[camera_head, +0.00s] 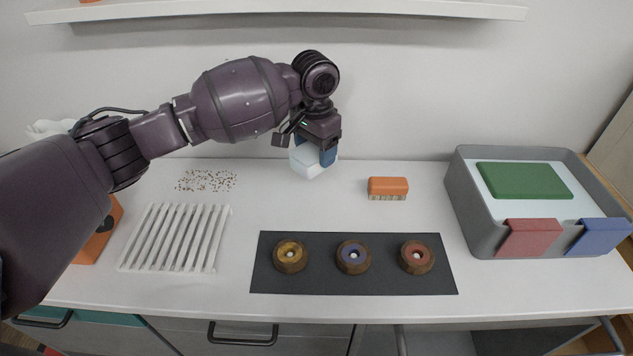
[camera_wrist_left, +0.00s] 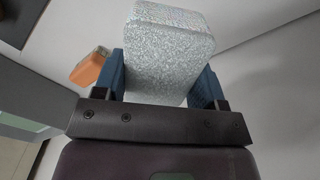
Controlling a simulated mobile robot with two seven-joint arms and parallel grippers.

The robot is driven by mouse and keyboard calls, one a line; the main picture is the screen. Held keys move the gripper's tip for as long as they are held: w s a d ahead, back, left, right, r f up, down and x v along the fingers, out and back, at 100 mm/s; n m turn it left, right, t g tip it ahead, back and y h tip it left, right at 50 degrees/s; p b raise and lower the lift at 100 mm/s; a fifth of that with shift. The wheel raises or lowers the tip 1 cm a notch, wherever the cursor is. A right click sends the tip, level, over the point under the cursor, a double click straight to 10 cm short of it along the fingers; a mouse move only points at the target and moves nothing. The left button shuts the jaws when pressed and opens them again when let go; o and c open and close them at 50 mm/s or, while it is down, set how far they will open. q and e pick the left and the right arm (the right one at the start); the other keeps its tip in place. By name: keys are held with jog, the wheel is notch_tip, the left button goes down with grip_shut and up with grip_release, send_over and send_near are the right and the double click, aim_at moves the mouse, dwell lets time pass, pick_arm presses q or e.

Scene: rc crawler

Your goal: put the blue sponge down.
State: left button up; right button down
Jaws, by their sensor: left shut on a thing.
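My left gripper (camera_head: 316,155) is over the back middle of the white counter, with its blue fingers pointing down. It is shut on the blue sponge (camera_head: 303,168), a pale, bluish-white block. In the left wrist view the sponge (camera_wrist_left: 168,50) is a speckled block between the two blue fingers of the left gripper (camera_wrist_left: 162,82). The head view does not show clearly whether its underside touches the counter. My right gripper is not in view.
An orange brush (camera_head: 388,187) lies right of the sponge. Brown specks (camera_head: 207,181) and a white rack (camera_head: 177,238) are left. A dark mat (camera_head: 354,284) with three round pieces lies in front. A grey bin (camera_head: 472,228) stands right, a shelf (camera_head: 290,12) above.

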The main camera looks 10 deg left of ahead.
pick_arm(q)
notch_tip(320, 180, down, 4)
jog(key=shift+s+b, duration=0.1)
jog(key=shift+b, duration=0.2)
jog(key=shift+f, duration=0.55)
notch_tip(320, 180, down, 4)
jog(key=shift+r+b, duration=0.15)
jog(key=shift+b, duration=0.4)
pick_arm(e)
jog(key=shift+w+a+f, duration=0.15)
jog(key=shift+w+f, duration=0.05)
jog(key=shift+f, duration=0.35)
